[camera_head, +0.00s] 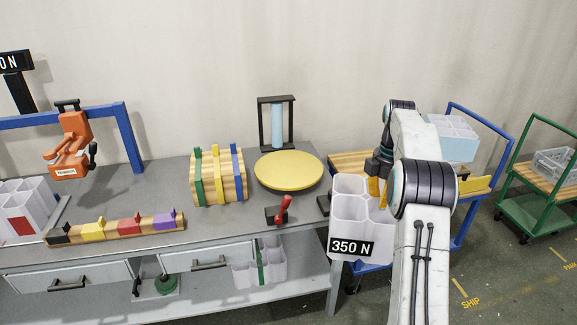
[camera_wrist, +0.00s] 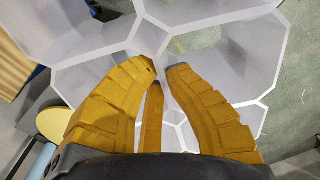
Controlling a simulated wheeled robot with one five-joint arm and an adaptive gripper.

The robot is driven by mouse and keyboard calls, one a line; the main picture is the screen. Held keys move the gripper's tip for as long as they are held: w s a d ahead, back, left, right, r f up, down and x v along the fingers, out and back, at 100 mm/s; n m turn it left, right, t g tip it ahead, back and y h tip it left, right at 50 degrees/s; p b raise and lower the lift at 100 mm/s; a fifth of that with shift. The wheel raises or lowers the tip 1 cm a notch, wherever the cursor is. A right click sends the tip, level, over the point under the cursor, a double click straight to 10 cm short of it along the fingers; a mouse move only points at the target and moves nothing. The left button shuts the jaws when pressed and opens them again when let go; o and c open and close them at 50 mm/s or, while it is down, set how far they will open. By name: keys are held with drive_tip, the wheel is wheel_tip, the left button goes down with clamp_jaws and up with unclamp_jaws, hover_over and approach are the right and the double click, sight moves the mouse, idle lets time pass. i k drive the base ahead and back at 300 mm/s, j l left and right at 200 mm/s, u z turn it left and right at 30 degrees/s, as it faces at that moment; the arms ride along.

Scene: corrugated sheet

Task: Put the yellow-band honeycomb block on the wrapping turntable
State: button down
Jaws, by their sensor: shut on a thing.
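My gripper (camera_head: 376,192) is shut on a pale honeycomb block (camera_head: 350,205), pinching its cell walls from above. The block hangs at the table's right front end, with a black "350 N" label across its lower front. No yellow band shows on the parts of it I can see. In the wrist view, my gripper's yellow fingers (camera_wrist: 160,72) close on a wall junction of the large open cells of the block (camera_wrist: 90,80). The wrapping turntable (camera_head: 288,170), a round yellow disc, is bare on the table, left of and behind the block. Its edge also shows in the wrist view (camera_wrist: 54,122).
A red-handled lever (camera_head: 283,208) stands in front of the turntable, and a dark frame with a blue roll (camera_head: 277,125) behind it. A banded wooden rack (camera_head: 218,177) is to its left. A blue cart (camera_head: 475,112) carrying a pale-blue honeycomb block (camera_head: 452,138) stands behind my arm.

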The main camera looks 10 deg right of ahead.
sight(288, 167)
drive_tip(key=i, duration=1.95)
